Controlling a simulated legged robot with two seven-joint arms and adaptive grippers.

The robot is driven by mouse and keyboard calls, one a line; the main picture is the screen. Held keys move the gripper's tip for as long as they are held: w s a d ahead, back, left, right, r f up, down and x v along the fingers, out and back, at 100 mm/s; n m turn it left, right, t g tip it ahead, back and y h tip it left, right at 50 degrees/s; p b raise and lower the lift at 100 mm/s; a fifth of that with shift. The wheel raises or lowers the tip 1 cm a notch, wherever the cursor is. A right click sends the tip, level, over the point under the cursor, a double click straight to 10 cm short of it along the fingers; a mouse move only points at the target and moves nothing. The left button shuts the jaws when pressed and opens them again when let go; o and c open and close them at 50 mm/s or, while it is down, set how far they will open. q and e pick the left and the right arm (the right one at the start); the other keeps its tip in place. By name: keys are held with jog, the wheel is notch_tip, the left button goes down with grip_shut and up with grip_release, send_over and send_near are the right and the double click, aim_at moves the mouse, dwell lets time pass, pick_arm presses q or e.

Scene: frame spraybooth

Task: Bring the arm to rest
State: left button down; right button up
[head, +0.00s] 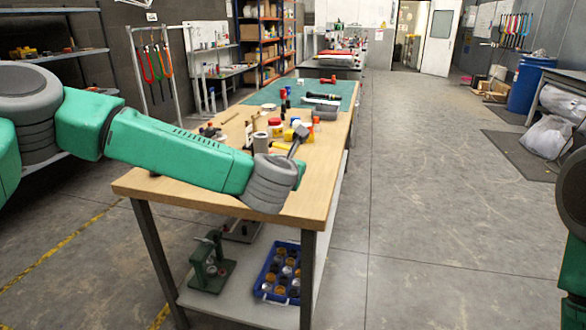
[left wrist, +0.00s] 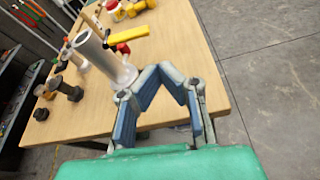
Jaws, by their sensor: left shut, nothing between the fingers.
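My left arm reaches in from the left in the head view, over the near end of the wooden workbench (head: 150,188). My left gripper (head: 298,141) is small and dark there, partly hidden behind the wrist, in front of the items on the bench. In the left wrist view the left gripper (left wrist: 167,70) has its two blue-padded fingers meeting at the tips, with nothing between them. Bare bench top (left wrist: 205,75) shows below and beside it. A grey metal tube with a flanged foot (left wrist: 104,58) stands close to the left of the fingers. My right arm shows only at the right edge of the head view; its gripper is out of view.
A yellow-handled part (left wrist: 128,34) and dark bolt-like parts (left wrist: 69,90) are near the tube. A green mat (head: 262,108) covers the bench's far part. A blue crate (head: 264,283) sits on the lower shelf. Open floor (head: 430,200) lies right of the bench.

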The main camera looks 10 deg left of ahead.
pick_arm(q)
jog(key=s+d+f+m+g+h, duration=0.1)
jog(key=s+f+m+g+h, duration=0.15)
jog(key=s+f+m, duration=0.9)
jog(key=s+d+f+m+g+h, duration=0.1)
jog(key=s+f+m+g, duration=0.3)
jog(key=s+f+m, duration=0.7)
jog(key=s+a+f+m+g+y, duration=0.1)
jog(key=s+a+f+m+g, duration=0.2)
jog(key=s+a+f+m, duration=0.2)
jog(key=s+a+f+m+g+y, duration=0.2)
jog(key=s+a+f+m+g, duration=0.2)
jog(key=s+a, duration=0.8)
jog(key=s+f+m, duration=0.2)
jog(key=s+m, duration=0.1)
jog(key=s, duration=0.3)
jog(key=shift+a+f, duration=0.25)
jog(key=shift+a, duration=0.1)
jog(key=shift+d, duration=0.15)
